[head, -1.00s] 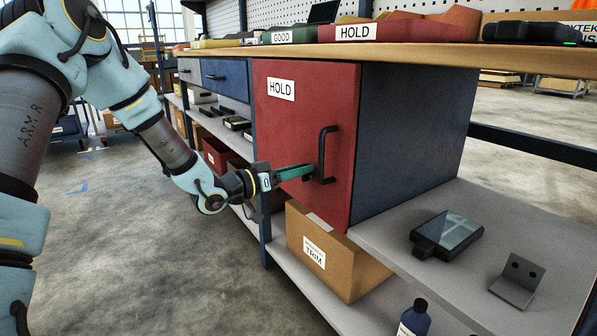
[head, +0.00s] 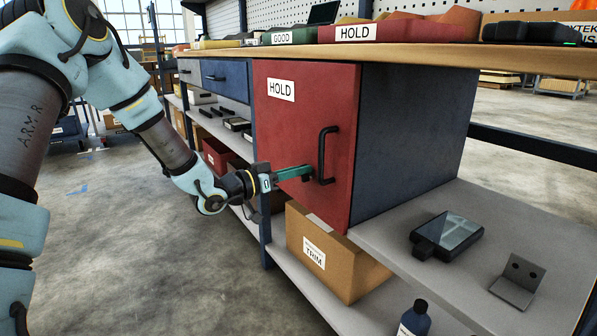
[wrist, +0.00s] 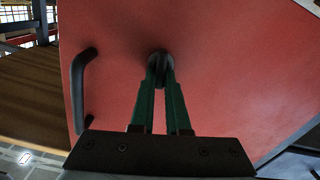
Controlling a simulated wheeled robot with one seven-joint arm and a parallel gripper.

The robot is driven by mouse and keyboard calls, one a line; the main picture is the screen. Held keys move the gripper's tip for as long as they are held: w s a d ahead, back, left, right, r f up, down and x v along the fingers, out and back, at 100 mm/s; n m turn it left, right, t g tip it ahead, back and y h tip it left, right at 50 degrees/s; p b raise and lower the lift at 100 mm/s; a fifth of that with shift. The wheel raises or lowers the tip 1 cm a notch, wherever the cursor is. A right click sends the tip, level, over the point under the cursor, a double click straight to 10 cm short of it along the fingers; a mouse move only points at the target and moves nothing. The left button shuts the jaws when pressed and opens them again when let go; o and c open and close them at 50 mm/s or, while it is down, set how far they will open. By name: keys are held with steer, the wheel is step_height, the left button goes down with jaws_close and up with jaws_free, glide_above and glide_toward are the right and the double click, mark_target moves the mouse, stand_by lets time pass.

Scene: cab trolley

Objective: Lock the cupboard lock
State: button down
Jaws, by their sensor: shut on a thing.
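The cupboard has a red door (head: 300,130) marked HOLD, and its front sits flush in the cabinet. A black bar handle (head: 322,155) stands on the door's right side in the head view; in the wrist view the handle (wrist: 80,85) is at the left. My gripper (head: 308,172) points at the door just left of the handle. In the wrist view its green fingers (wrist: 159,85) close together on a small dark round lock (wrist: 158,58) on the red door face. The fingers hide most of the lock, so its turn position cannot be told.
The wooden worktop (head: 450,55) runs above the cupboard. A cardboard box (head: 330,255) marked TRIM sits on the lower shelf below. A black device (head: 447,236) and a metal bracket (head: 518,282) lie on the shelf at right.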

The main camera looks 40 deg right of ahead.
steer(key=shift+s+m+b, duration=0.15)
steer(key=shift+m+b, duration=0.3)
steer(key=shift+m, duration=0.95)
steer(key=c, duration=0.9)
jaws_free()
steer(key=a+p, duration=0.2)
steer(key=a, duration=0.8)
steer(key=shift+w+a, duration=0.3)
steer(key=shift+a, duration=0.1)
